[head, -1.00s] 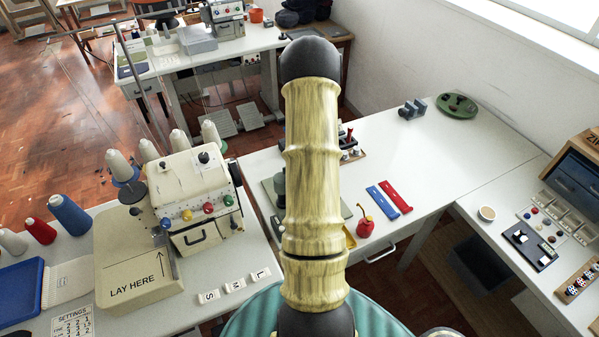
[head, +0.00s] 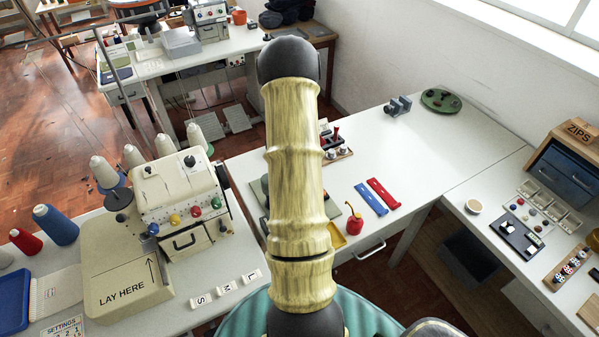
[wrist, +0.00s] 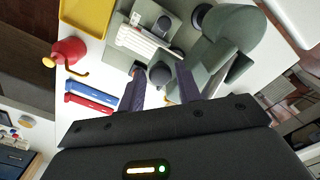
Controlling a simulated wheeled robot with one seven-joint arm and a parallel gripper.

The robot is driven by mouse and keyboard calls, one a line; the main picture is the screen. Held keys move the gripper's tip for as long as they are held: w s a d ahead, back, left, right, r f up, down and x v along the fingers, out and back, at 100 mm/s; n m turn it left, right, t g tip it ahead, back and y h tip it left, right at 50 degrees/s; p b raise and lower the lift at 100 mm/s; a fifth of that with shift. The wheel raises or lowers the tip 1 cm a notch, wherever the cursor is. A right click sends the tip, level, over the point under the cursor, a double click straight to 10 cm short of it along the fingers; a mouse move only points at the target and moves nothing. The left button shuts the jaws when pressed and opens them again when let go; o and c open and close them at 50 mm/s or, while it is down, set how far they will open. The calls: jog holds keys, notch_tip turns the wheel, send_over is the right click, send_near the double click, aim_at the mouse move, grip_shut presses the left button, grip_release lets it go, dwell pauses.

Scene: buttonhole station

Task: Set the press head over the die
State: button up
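The grey-green press (wrist: 212,62) stands at the upper middle of the wrist view, with a thick round part at the right and a dark round knob (wrist: 160,74). A pale ribbed strip (wrist: 148,42) and another dark knob (wrist: 165,24) sit on its base plate. I cannot tell for certain which part is the die. My gripper (wrist: 158,92) is open, its two dark fingers apart, with the knob showing just beyond and between the tips. Contact cannot be told. In the head view my arm hides most of the press; only an edge of its base plate (head: 256,204) shows.
A red oil can (head: 354,222), a blue strip (head: 371,199) and a red strip (head: 384,193) lie right of the press. A yellow tray (wrist: 84,16) is near. A cream machine (head: 178,190) with thread cones stands left.

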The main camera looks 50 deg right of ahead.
jog(key=shift+r, duration=0.1)
notch_tip(320, 180, up, 17)
jog(key=b, duration=0.2)
jog(key=shift+b, duration=0.4)
jog(key=shift+r, duration=0.1)
